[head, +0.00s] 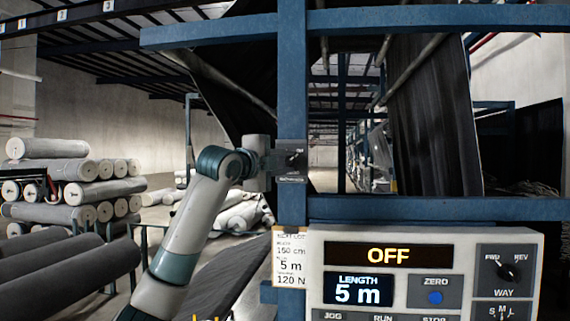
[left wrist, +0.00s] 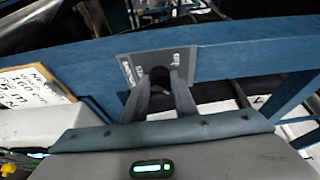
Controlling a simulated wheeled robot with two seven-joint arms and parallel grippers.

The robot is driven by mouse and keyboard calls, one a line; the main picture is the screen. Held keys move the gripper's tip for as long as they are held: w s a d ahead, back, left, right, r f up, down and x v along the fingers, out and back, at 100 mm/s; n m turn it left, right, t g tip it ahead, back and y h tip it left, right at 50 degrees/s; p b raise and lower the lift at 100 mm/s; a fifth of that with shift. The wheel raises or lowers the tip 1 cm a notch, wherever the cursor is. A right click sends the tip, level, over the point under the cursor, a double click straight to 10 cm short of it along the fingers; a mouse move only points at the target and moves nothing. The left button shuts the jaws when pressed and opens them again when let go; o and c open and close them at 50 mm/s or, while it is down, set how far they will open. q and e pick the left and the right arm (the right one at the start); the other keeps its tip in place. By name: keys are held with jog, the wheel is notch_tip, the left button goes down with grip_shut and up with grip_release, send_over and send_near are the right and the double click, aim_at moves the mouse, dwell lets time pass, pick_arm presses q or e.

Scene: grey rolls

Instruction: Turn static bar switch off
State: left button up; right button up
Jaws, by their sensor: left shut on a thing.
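The static bar switch is a dark grey plate (head: 291,176) with a small black knob (head: 295,158), fixed on the blue upright post (head: 292,90) in the head view. My left gripper (head: 274,161) reaches it from the left. In the left wrist view the plate (left wrist: 186,62) lies on the blue post, and the fingers of my left gripper (left wrist: 160,84) are shut on the black knob (left wrist: 159,73), one on each side. The fingers hide part of the knob, and the plate's lettering is too small to read, so its setting cannot be told. My right gripper is out of view.
A control panel (head: 447,262) at the lower right shows OFF and LENGTH 5 m. A paper note (head: 289,262) hangs beside it. Blue crossbars (head: 430,209) run right of the post. Stacked grey rolls (head: 75,170) and dark rolls (head: 80,275) lie at left.

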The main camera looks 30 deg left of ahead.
pick_arm(q)
jog(key=n+t+b, duration=0.1)
jog(key=n+b, duration=0.1)
jog(key=n, duration=0.1)
jog(key=f+n+t+y+b, duration=0.1)
jog(key=n+b, duration=0.2)
jog(key=n+t+y+b, duration=0.1)
jog(key=n+b, duration=0.2)
jog(key=shift+w+d+f+n, duration=0.1)
jog(key=shift+d+f+n, duration=0.2)
jog(key=shift+n, duration=0.1)
jog(key=n+y+b, duration=0.1)
jog(key=n, duration=0.1)
jog(key=n+y+b, duration=0.1)
jog(key=n+b, duration=0.1)
jog(key=shift+d+n+t, duration=0.1)
jog(key=shift+n+t, duration=0.2)
jog(key=shift+n, duration=0.1)
jog(key=n+y+b, duration=0.1)
jog(key=n, duration=0.1)
jog(key=n+y+b, duration=0.1)
jog(key=n, duration=0.1)
jog(key=shift+w+d+n+y, duration=0.1)
jog(key=shift+d+n+y, duration=0.05)
jog(key=shift+n+y, duration=0.2)
jog(key=shift+r+n+y+b, duration=0.1)
jog(key=shift+n+y+b, duration=0.25)
jog(key=shift+n+y, duration=0.7)
jog(key=shift+n+h, duration=0.3)
jog(key=shift+n, duration=0.2)
